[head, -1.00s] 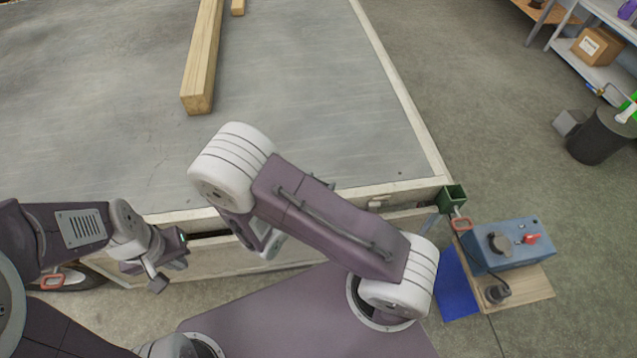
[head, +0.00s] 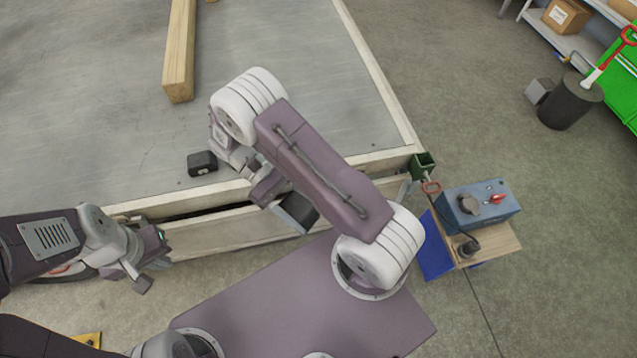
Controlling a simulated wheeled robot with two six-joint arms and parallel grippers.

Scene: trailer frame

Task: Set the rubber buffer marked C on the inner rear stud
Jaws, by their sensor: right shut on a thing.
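My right gripper (head: 275,193) is at the near edge of the trailer deck. It is shut on a dark block (head: 298,212), which hangs just in front of the deck's side rail; my arm partly covers it. I cannot read a letter on it. Another small black block (head: 203,163) lies on the deck, left of my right wrist, with no readable mark. My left gripper (head: 152,276) is empty and appears open, low in front of the trailer side at the left. I cannot make out the inner rear stud.
A wooden beam (head: 180,60) lies on the grey trailer deck (head: 290,50). A green corner bracket (head: 422,165) stands at the deck's right corner. Beyond it are a blue box with a red switch (head: 478,208) on a wooden board and a black bin (head: 570,102).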

